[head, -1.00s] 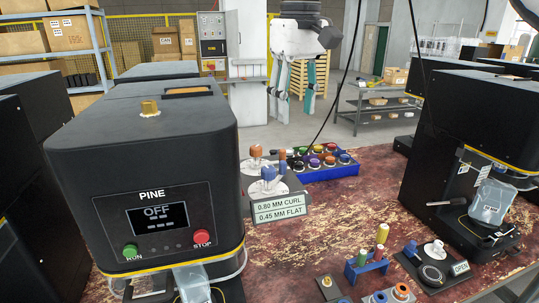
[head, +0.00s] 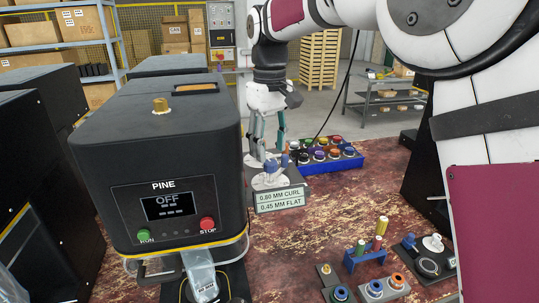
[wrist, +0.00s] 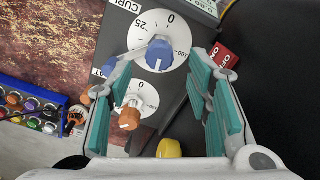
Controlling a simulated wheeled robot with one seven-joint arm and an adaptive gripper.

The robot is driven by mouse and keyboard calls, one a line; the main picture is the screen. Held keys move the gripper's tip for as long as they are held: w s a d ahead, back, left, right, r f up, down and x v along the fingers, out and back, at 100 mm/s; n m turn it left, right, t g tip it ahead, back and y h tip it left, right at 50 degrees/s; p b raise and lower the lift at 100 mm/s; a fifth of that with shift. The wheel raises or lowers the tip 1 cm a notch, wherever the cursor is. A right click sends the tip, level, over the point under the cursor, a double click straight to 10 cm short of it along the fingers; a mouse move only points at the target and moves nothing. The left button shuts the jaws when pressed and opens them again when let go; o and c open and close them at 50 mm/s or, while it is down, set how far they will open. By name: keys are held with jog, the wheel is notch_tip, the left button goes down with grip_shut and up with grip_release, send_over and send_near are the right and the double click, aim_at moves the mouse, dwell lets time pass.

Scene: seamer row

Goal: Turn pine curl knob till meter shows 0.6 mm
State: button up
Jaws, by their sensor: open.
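The black PINE machine (head: 160,135) has a display (head: 168,205) reading OFF above dashes. An orange knob (wrist: 130,119) is on a second dial (wrist: 148,97). My gripper (head: 268,140) is open and empty above this panel. In the wrist view its fingers (wrist: 163,68) lie either side of the blue knob, apart from it.
A blue rack (head: 335,165) of coloured caps stands behind the panel. A yellow knob or cap (wrist: 169,149) and a red block (wrist: 224,57) are near the fingers in the wrist view. Green RUN (head: 145,236) and red STOP (head: 207,223) buttons are on the machine front.

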aim_at(271, 161)
jog(key=shift+f+p, duration=0.3)
jog(key=shift+f, duration=1.5)
grip_shut()
jog(key=shift+m, duration=0.3)
jog(key=m, duration=0.4)
jog(key=shift+r+m, duration=0.1)
jog(key=shift+m, duration=0.2)
jog(key=m+p, duration=0.1)
jog(key=m, duration=0.4)
jog(key=shift+d, duration=0.1)
